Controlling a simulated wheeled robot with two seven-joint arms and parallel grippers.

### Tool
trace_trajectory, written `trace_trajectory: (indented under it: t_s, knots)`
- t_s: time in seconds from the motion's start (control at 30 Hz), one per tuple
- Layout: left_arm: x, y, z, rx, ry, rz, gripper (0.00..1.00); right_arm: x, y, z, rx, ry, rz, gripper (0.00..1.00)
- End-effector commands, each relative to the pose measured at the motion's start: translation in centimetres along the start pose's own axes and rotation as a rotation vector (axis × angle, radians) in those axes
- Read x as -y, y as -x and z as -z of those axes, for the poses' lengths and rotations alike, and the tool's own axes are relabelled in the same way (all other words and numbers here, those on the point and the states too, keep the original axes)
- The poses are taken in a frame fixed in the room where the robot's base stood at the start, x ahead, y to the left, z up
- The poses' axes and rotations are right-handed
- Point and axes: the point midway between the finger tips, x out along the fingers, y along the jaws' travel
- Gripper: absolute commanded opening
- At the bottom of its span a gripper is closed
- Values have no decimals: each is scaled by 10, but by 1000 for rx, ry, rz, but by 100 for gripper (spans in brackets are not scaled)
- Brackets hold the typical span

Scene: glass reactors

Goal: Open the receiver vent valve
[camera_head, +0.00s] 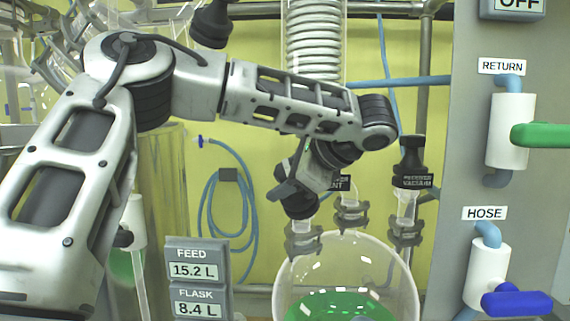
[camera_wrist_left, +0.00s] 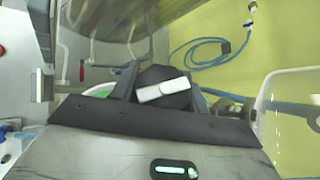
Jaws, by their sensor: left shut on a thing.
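My left gripper (camera_head: 290,195) reaches down from the upper right of its spot in the head view and is shut on a black valve knob (camera_head: 299,207). In the left wrist view this knob (camera_wrist_left: 163,87) sits between the two fingers, with a white pointer bar across its face, slightly tilted. The receiver vacuum valve (camera_head: 412,152), with a black knob and label, stands to the right. My right gripper is not in view.
A round glass vessel (camera_head: 346,250) with green liquid stands below the knob. Glass necks with grey clamps (camera_head: 351,214) are close by. A panel at right carries a green handle (camera_head: 545,135) and a blue handle (camera_head: 515,302). A blue hose (camera_head: 207,215) hangs behind.

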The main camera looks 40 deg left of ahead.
Motion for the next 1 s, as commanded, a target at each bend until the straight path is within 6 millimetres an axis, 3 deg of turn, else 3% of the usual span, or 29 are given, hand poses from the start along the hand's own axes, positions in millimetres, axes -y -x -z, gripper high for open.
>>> trace_trajectory:
  t_s: [0.4,1.0]
  knots:
    - [-3,0,0,-1,120,-180,22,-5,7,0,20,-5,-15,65]
    - [-4,0,1,-2,142,-210,22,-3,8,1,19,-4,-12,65]
